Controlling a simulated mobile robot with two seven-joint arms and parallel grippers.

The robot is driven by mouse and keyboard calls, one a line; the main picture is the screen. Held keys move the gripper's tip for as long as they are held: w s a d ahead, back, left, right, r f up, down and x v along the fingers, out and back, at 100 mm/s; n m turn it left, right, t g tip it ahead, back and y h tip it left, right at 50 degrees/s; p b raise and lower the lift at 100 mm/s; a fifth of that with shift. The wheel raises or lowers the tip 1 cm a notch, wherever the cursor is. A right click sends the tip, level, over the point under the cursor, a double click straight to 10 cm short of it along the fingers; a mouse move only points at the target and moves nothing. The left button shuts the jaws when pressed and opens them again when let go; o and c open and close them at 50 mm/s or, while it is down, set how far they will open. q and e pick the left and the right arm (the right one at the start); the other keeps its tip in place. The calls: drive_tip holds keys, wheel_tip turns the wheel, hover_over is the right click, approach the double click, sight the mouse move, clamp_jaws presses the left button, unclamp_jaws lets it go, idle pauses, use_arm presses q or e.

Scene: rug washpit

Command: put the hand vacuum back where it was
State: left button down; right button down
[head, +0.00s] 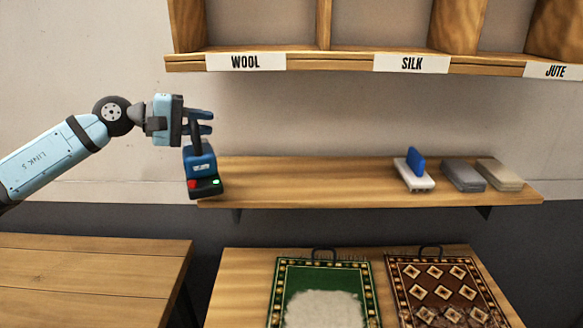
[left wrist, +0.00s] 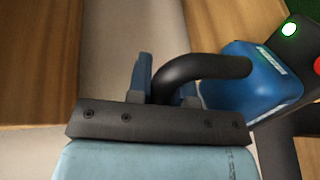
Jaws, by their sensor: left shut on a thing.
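The hand vacuum (head: 200,166) is a blue body with a black looped handle and a dark end bearing a red and a green button. It hangs roughly upright at the left end of the wall shelf (head: 290,181); I cannot tell whether it touches the shelf. My left gripper (head: 205,121) is shut on its handle from the left. In the left wrist view the black handle (left wrist: 205,69) passes into the fingers (left wrist: 147,75), and the blue body (left wrist: 245,80) is to the right. My right gripper is not in view.
A white block with a blue piece upright (head: 413,177), a grey box (head: 463,176) and a beige box (head: 499,175) stand on the shelf's right part. Its left and middle are bare. Two rugs (head: 365,265) lie on a table below.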

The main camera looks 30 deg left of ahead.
use_arm(q)
drive_tip(key=shift+w+r, duration=0.15)
drive_tip(key=shift+r, duration=0.05)
drive_tip(key=shift+w+d+r+p, duration=0.1)
drive_tip(key=shift+w+d+p, duration=0.1)
drive_tip(key=shift+p, duration=0.1)
drive_tip(key=p+x, duration=0.8)
drive_tip(key=x, duration=0.9)
drive_tip(key=shift+w+d, duration=0.25)
drive_tip(key=shift+w, duration=0.05)
